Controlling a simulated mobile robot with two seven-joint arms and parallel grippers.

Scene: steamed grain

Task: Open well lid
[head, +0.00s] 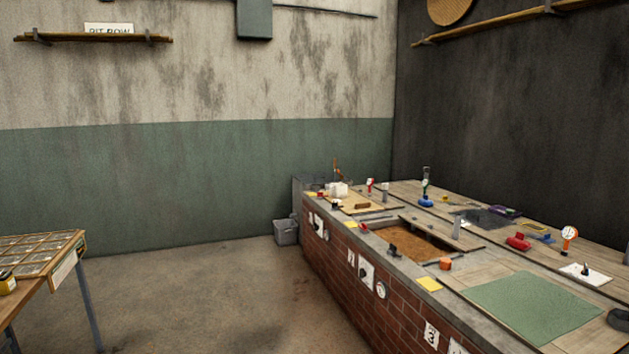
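A long brick counter (335,260) runs along the right side, its top covered with wooden panels and loose items. One opening in it (408,243) shows a brown grainy surface. A wooden panel (385,203) with a small brown block (362,206) on it lies at the far end. A green mat (535,305) lies on a wooden panel at the near end. I cannot tell which panel is the well lid. Neither of my grippers shows in the head view.
A table with a divided tray (40,253) stands at the left. A grey bin (286,232) is by the counter's far end. A red item (518,242), an orange item (445,263) and a round dial (569,234) are on the counter. The floor between is clear.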

